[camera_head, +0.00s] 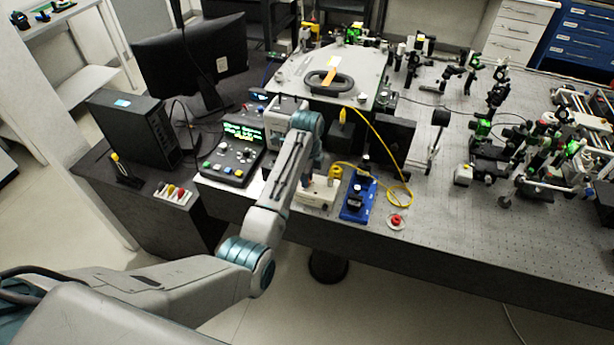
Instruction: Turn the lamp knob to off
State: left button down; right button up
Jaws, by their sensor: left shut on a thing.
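My left arm comes in from the lower left and bends up over the bench's near edge. My left gripper (284,128) is beyond the forearm, beside a black control box (218,172) with a lit green display and several small knobs. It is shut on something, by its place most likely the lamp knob. The fingertips and the knob are hidden behind my wrist and forearm, so the knob's angle cannot be read. My right gripper is not in view.
A white box (316,196), a blue device (352,205) and a red button (396,221) stand right of my forearm. A yellow cable (378,136) loops there. A grey housing (300,72) stands behind. Optics crowd the right; the bench's (470,245) near right is clear.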

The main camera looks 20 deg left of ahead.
pick_arm(q)
jog(key=n, duration=0.2)
jog(key=shift+n, duration=0.7)
jog(key=shift+f, duration=0.1)
jog(key=c, duration=1.3)
grip_release()
